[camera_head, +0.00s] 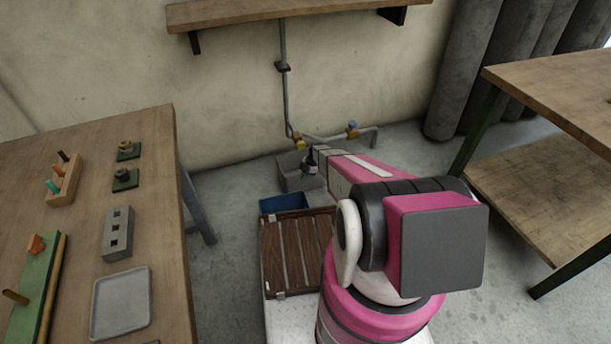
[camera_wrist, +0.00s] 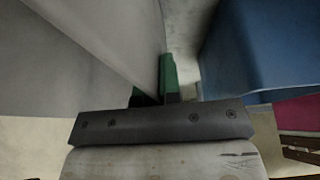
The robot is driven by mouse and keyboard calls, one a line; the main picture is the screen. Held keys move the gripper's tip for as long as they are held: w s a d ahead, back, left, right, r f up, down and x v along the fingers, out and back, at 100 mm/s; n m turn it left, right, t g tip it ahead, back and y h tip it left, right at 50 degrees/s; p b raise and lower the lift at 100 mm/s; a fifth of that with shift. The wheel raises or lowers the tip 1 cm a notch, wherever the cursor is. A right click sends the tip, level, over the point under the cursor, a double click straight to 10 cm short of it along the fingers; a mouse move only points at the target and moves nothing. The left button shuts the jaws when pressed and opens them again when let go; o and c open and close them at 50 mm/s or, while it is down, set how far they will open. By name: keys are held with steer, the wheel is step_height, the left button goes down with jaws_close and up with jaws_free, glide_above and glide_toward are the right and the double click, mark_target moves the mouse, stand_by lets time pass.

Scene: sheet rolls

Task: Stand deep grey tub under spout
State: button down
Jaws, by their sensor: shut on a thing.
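The deep grey tub (camera_head: 292,177) is near the foot of the wall, below the pipe's yellow-handled tap (camera_head: 299,142). My gripper (camera_head: 311,164) is at the tub's right side in the head view, partly hidden by my arm. In the wrist view the green fingers (camera_wrist: 168,78) are shut on the wall of the grey tub (camera_wrist: 95,45), which fills the left of that picture. I cannot tell whether the tub's base touches the floor. A second tap with a blue handle (camera_head: 352,130) is on the pipe branch to the right, with its spout end (camera_head: 375,137) bent down.
A blue tub (camera_head: 284,203) stands in front of the grey one and shows close in the wrist view (camera_wrist: 258,50). Workbenches stand left (camera_head: 85,215) and right (camera_head: 550,95); grey rolls (camera_head: 470,70) lean back right.

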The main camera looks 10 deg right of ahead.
steer(key=shift+f, duration=0.35)
steer(key=c, duration=1.2)
jaws_free()
steer(key=shift+r, duration=0.1)
steer(key=v, duration=1)
steer(key=shift+d+r, duration=0.2)
steer(key=shift+r, duration=0.1)
steer(key=s+a+r+m+h, duration=0.1)
steer(key=s+r+m, duration=0.5)
steer(key=s+r, duration=0.3)
steer(key=s+r+m+h, duration=0.2)
steer(key=s+r+m, duration=0.5)
steer(key=s+r, duration=0.3)
steer(key=s+a+r+m+h, duration=0.1)
steer(key=s+r+m, duration=0.6)
steer(key=s+r, duration=0.3)
steer(key=shift+a+r+t, duration=0.2)
steer(key=shift+r, duration=0.8)
steer(key=shift+a+r+t, duration=0.15)
steer(key=shift+r+t, duration=0.05)
steer(key=shift+r, duration=0.85)
